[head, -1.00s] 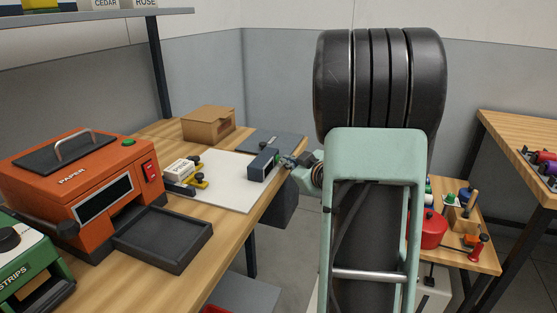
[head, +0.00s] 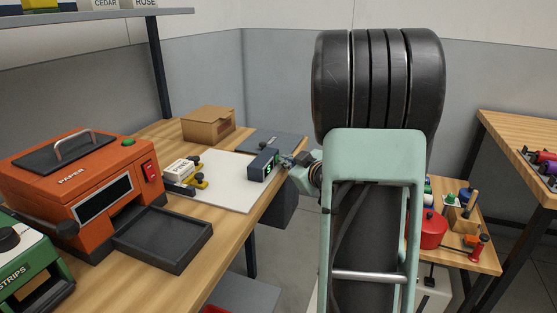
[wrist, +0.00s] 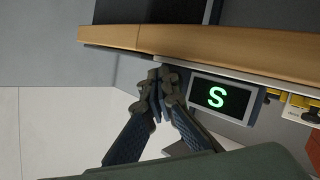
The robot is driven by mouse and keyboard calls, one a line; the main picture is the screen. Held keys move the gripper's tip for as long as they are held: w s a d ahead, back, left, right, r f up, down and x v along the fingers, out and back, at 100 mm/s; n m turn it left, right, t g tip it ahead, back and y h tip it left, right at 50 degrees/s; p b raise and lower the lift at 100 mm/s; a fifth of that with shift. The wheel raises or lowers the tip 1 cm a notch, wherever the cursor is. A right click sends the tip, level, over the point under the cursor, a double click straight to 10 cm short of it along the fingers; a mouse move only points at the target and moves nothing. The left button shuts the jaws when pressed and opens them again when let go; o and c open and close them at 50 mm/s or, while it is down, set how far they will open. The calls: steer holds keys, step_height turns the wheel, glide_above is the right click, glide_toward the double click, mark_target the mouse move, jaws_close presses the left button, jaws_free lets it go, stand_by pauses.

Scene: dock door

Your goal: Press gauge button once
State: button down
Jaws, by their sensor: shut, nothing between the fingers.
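The gauge (head: 263,165) is a small dark blue box at the right edge of the white board on the bench. Its screen is lit with a green mark in the head view; the wrist view shows a green "S" on the screen (wrist: 222,97). My gripper (head: 287,160) is at the gauge's right side in the head view, its fingers closed and empty. In the wrist view my gripper (wrist: 161,86) has its fingertips together just left of the screen. I cannot make out the gauge's button, or whether the fingertips touch the gauge.
The white board (head: 225,188) also holds yellow-and-black clamp-like parts (head: 200,182). A cardboard box (head: 208,123), an orange PAPER machine (head: 75,180) and a black tray (head: 163,238) share the bench. A small table with a red pot (head: 432,232) stands right of my arm.

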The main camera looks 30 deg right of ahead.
steer(key=shift+s+d, duration=0.45)
steer(key=shift+s, duration=0.1)
steer(key=shift+s+d+p, duration=0.6)
steer(key=shift+s+d, duration=1.1)
steer(key=shift+s, duration=0.2)
